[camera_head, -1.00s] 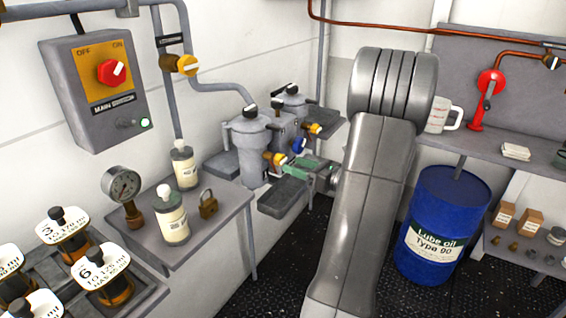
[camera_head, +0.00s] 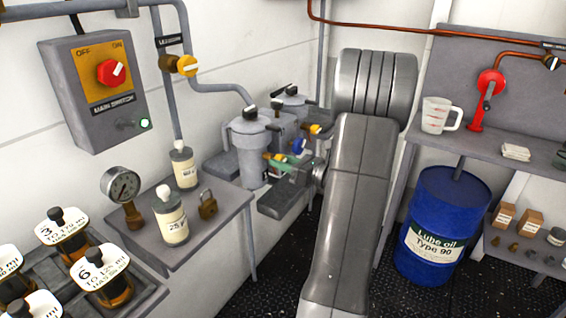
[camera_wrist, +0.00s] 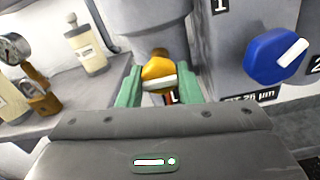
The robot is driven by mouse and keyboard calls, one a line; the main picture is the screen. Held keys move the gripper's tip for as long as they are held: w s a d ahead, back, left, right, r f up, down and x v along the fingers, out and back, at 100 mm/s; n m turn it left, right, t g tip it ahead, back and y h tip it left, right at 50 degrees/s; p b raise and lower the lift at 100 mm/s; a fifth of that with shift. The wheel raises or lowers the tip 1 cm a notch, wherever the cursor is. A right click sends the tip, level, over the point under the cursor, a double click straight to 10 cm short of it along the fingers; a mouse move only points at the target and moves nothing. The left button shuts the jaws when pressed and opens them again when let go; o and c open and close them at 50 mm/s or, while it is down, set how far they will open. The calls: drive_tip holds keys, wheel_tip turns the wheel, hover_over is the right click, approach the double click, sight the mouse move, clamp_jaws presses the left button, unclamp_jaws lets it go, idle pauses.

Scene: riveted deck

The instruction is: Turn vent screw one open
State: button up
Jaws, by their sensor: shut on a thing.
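My gripper (camera_wrist: 160,88) has green fingers and is shut on a yellow knob (camera_wrist: 159,72) low on the front of the near grey filter housing (camera_head: 249,155). One finger is on each side of the knob. The knob's white bar lies nearly level across the picture in the wrist view. In the head view my gripper (camera_head: 281,161) hides most of this knob. A black knob with a white mark (camera_head: 250,112) sits on top of the near housing. No readable label tells me which knob is vent screw one.
A blue knob with a white bar (camera_wrist: 280,55) is close right of my gripper, between labels 1 and 2. A second yellow knob (camera_head: 314,129) is behind it. A small table with bottles (camera_head: 172,222), a gauge (camera_head: 121,186) and a padlock (camera_head: 208,204) stands left.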

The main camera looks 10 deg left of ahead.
drive_tip(key=n+b, duration=0.1)
drive_tip(key=n, duration=0.1)
drive_tip(key=n+b, duration=0.1)
drive_tip(key=b, duration=0.1)
drive_tip(key=shift+f+n, duration=0.2)
drive_tip(key=shift+n, duration=0.2)
drive_tip(key=n+b, duration=0.4)
drive_tip(key=shift+n+b, duration=0.3)
drive_tip(key=n+b, duration=0.5)
drive_tip(key=shift+w+b, duration=0.1)
drive_tip(key=shift+b, duration=0.25)
drive_tip(key=n+b, duration=0.4)
drive_tip(key=shift+r, duration=0.15)
drive_tip(key=shift+n, duration=0.3)
drive_tip(key=o, duration=1)
drive_tip(key=shift+r, duration=0.1)
drive_tip(key=p+v, duration=0.2)
drive_tip(key=v, duration=1.2)
drive_tip(key=shift+p, duration=0.3)
